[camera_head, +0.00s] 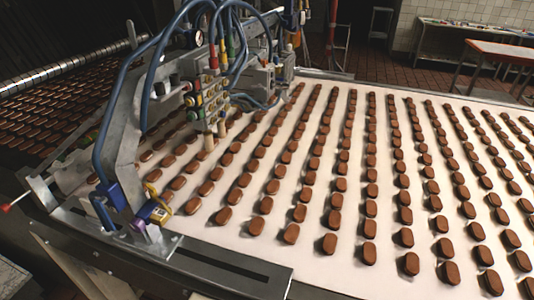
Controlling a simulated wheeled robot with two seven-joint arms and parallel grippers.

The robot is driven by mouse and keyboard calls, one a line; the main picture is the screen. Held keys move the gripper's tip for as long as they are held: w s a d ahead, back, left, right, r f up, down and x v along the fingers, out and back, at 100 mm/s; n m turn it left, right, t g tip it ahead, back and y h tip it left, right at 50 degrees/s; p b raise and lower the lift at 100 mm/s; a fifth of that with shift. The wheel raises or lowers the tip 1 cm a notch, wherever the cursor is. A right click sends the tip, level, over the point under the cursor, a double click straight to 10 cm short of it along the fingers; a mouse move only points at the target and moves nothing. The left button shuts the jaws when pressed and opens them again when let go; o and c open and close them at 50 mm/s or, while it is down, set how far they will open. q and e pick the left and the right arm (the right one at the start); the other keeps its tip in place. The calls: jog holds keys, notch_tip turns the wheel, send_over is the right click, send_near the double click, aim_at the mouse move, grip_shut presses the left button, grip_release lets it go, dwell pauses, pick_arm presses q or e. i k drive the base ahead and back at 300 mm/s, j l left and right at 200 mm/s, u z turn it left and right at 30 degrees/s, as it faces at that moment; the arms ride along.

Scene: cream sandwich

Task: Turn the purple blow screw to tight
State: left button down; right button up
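The metal depositing machine (125,130) stands over the left part of the belt, with blue hoses along its arm. A cluster of small coloured knobs (197,100) is on the machine's head. I cannot tell which of these is the purple blow screw, or how tight it is. Neither of my grippers is in view.
A white conveyor belt (210,230) carries many rows of brown biscuits. A metal frame rail (215,262) runs along its near edge. A red-tipped rod (8,206) sticks out at the left. An orange-edged table (497,50) stands at the back right on brown tiled floor.

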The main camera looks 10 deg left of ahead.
aim_at(138, 226)
jog(key=u, duration=1.35)
